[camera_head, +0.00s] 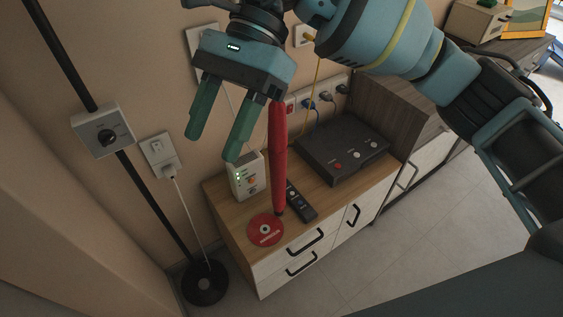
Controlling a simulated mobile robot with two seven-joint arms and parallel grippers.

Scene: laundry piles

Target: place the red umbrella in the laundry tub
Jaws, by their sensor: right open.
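The closed red umbrella (278,160) is long and thin and stands out near-vertically in the picture. Its lower tip shows over the wooden cabinet top, between a red disc and a black remote. Its upper end meets or passes behind my right gripper's body, and I cannot tell whether they touch. My right gripper (213,147) has two green fingers, spread apart and pointing down, with nothing seen between them. Both fingers are left of the umbrella. My left gripper and the laundry tub are not in view.
The low cabinet (232,212) carries a red disc (265,230), a remote (300,200), a white router (246,176) and a black box (341,148). A black pole on a round base (204,283) stands left. Cables and wall sockets are behind. Tiled floor (455,225) is clear at right.

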